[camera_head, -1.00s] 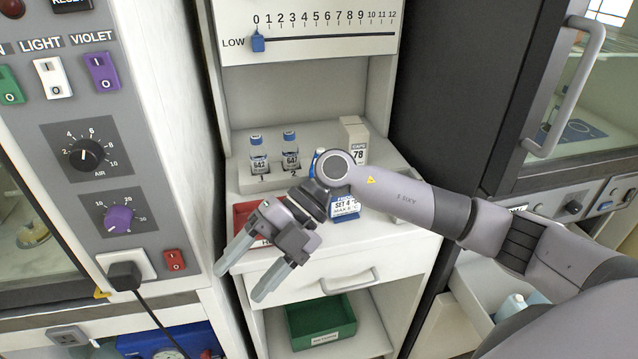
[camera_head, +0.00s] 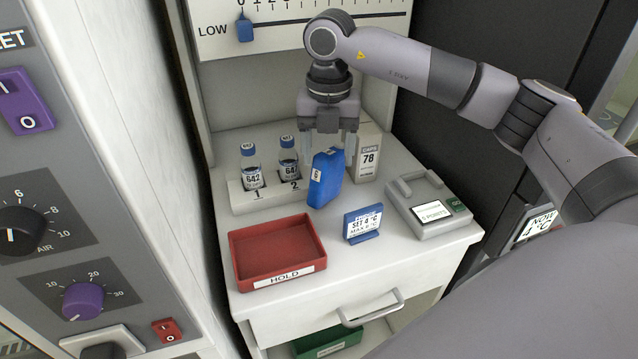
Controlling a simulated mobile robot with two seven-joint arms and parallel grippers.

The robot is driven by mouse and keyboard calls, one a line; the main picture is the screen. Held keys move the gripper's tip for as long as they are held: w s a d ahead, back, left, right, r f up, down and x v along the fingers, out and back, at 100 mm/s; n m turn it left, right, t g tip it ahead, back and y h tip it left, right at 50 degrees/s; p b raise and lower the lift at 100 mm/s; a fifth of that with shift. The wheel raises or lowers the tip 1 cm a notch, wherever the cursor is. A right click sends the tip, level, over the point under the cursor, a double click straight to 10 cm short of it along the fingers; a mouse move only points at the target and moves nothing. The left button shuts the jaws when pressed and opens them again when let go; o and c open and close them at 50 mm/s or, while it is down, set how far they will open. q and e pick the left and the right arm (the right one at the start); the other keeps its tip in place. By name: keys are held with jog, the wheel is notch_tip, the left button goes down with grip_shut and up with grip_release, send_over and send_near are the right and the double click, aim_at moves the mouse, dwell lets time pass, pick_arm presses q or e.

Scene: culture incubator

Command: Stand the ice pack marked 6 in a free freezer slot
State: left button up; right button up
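A blue ice pack (camera_head: 325,180) stands upright on the white counter, beside the vial rack. Small white labels show on it, but I cannot read a number. My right gripper (camera_head: 329,150) points down at the pack's top from behind. Its two fingers are apart, one to each side of the pack's upper part, with gaps showing. I cannot tell whether either finger touches it. My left gripper is out of view. No freezer slot shows in this view.
A rack (camera_head: 264,193) with two vials stands left of the pack. A white box marked 78 (camera_head: 368,153) stands close on the right. In front are a red HOLD tray (camera_head: 277,284), a blue SET 4 °C sign (camera_head: 363,223) and a grey device (camera_head: 428,207).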

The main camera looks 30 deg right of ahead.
aim_at(328, 175)
jog(key=f, duration=0.4)
jog(key=s+f+p, duration=0.1)
jog(key=f, duration=0.1)
jog(key=shift+s+a+f, duration=0.1)
jog(key=shift+a+f, duration=0.1)
jog(key=shift+f, duration=0.15)
grip_shut()
jog(key=shift+r, duration=0.1)
